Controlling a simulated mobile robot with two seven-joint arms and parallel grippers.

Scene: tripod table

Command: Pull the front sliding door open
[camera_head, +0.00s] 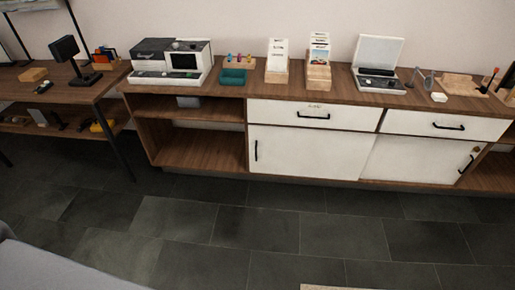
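A long wooden sideboard (200,148) stands against the wall, with two white sliding doors below two white drawers. The left sliding door (308,152) has a short black upright handle (256,150) near its left edge. The right sliding door (415,160) has a black slanted handle (466,164) near its right edge. The left door overlaps the right one and seems to be in front. The doors cover the middle and right of the lower cabinet. Neither of my grippers is in view.
Open shelves (190,148) form the sideboard's left part. A wooden desk (60,90) with a dark leg stands at the left. Dark floor tiles (260,225) before the doors are clear. A grey surface (40,262) fills the lower left corner; a pale edge (345,288) shows at the bottom.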

